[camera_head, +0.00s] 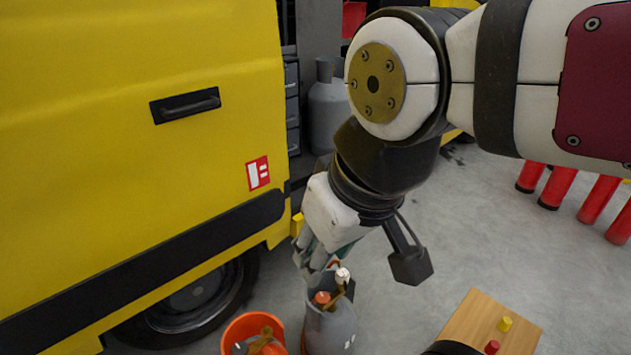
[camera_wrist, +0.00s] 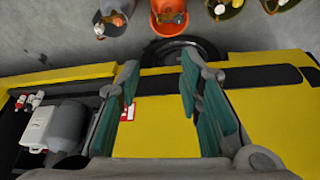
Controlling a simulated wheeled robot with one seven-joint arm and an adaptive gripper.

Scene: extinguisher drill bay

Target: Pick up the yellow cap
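A small yellow cap (camera_head: 505,324) stands upright on a wooden tabletop (camera_head: 478,318) at the lower right of the head view. A red cap (camera_head: 491,347) stands just in front of it. My gripper (camera_head: 310,268) is well to the left of the table, in front of the yellow vehicle and above a grey cylinder. In the wrist view my gripper (camera_wrist: 160,85) has its two green-padded fingers spread apart, with nothing between them. The yellow cap does not show in the wrist view.
The yellow vehicle (camera_head: 110,150) fills the left. Red posts (camera_head: 598,198) stand at the right. Grey floor lies clear between the cylinder and the table.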

